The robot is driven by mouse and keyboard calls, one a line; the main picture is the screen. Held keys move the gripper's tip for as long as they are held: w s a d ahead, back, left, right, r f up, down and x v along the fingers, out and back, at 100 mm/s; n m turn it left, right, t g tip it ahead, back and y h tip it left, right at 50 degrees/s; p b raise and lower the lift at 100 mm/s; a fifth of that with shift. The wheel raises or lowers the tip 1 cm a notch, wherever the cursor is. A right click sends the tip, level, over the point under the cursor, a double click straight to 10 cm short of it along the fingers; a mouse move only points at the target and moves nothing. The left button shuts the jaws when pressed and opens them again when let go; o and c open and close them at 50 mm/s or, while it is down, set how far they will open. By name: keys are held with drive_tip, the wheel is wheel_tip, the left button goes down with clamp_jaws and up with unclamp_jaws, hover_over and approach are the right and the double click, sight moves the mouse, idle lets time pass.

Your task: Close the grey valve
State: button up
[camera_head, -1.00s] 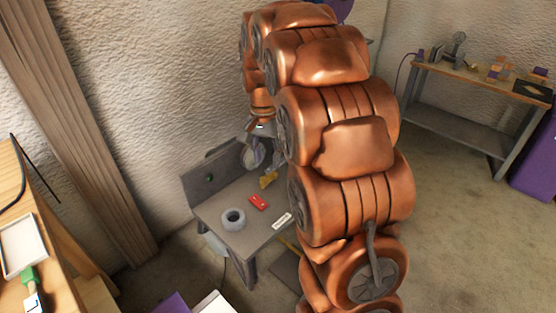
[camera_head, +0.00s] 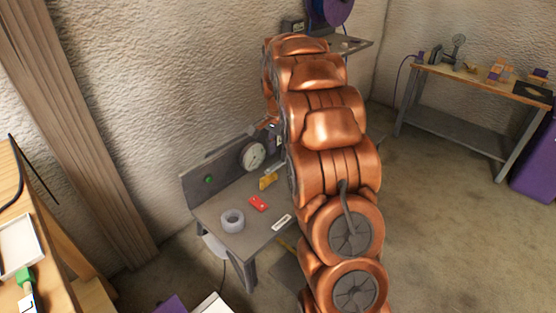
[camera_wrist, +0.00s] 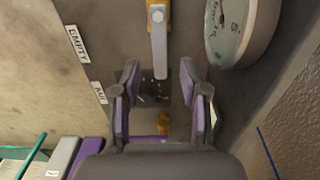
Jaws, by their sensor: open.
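A light grey lever handle (camera_wrist: 159,45), which looks like the grey valve's, shows at the top middle of the wrist view. Its round pivot is at the top, and a yellow-orange part (camera_wrist: 169,14) shows behind it. The handle points down the picture towards my gripper. My gripper (camera_wrist: 160,82) is open, with its purple-padded fingers apart, nothing held between them, and the lever's end just beyond the fingertips. In the head view a yellow part (camera_head: 267,183) shows on the grey bench, partly beside my arm.
A round dial gauge (camera_head: 253,155) is on the bench's back panel; it is close to the lever's right in the wrist view (camera_wrist: 231,30). A tape roll (camera_head: 232,220), a red object (camera_head: 258,203) and a white label (camera_head: 282,222) are on the bench (camera_head: 232,197). A green button (camera_head: 209,179) is on the panel.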

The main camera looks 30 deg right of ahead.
sight(278, 163)
drive_tip(key=shift+f, duration=1.8)
drive_tip(key=shift+c, duration=0.4)
clamp_jaws()
